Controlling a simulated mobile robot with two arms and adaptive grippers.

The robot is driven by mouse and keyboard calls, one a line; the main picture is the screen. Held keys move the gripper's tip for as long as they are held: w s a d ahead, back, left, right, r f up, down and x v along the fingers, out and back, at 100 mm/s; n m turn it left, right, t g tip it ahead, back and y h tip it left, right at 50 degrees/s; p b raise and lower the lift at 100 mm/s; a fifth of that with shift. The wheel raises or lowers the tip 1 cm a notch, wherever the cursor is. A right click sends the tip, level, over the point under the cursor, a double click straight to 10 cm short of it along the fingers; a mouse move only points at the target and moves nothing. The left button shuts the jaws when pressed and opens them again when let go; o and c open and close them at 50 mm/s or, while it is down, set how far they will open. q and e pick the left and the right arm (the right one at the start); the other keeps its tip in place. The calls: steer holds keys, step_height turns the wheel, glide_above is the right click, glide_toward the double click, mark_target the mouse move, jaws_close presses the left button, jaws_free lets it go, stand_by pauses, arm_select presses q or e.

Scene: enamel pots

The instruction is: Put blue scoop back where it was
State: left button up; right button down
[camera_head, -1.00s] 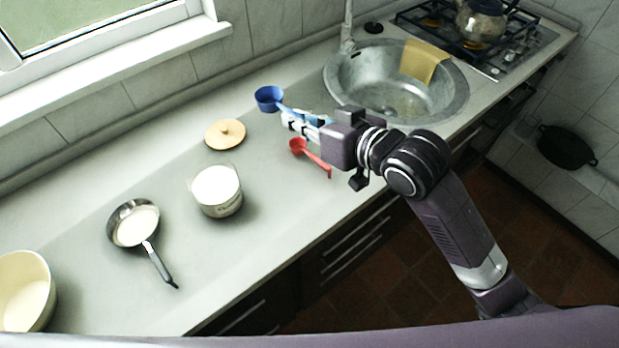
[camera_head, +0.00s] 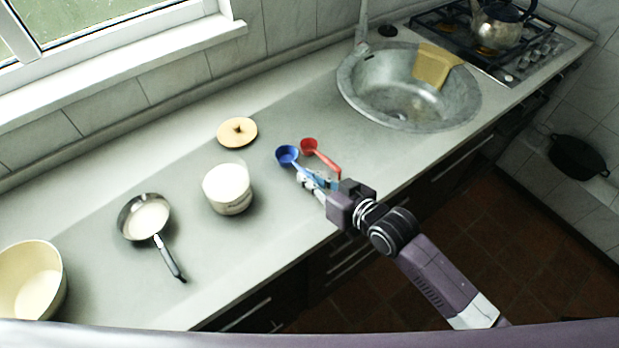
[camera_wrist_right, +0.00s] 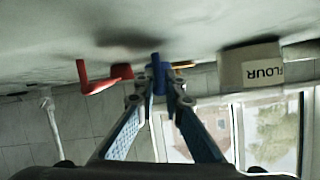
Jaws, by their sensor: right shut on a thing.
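The blue scoop (camera_head: 287,154) is held by its handle in my right gripper (camera_head: 318,183), its cup pointing toward the back left. In the right wrist view the blue scoop (camera_wrist_right: 158,75) sits between the two fingertips (camera_wrist_right: 160,92). In the head view the scoop is at or just above the counter; I cannot tell whether it touches. The red scoop (camera_head: 309,146) lies just right of it, and it also shows in the right wrist view (camera_wrist_right: 98,84). My left gripper is not in view.
A white flour canister (camera_head: 228,190) stands left of the blue scoop, with a round wooden lid (camera_head: 237,132) behind. A small pan (camera_head: 145,217) and a cream pot (camera_head: 30,283) are farther left. The sink (camera_head: 400,98) is at the right. Counter in front of the canister is clear.

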steer(key=shift+f, duration=0.2)
steer(key=shift+f, duration=0.2)
steer(key=c, duration=2)
jaws_free()
steer(key=shift+c, duration=0.2)
steer(key=shift+r, duration=0.2)
steer(key=b+v, duration=0.1)
steer(key=v, duration=0.9)
steer(key=shift+s+d, duration=0.2)
steer(key=shift+s, duration=0.05)
steer(key=shift+s+d+r, duration=0.35)
steer(key=shift+s+r, duration=0.05)
steer(key=shift+s, duration=0.1)
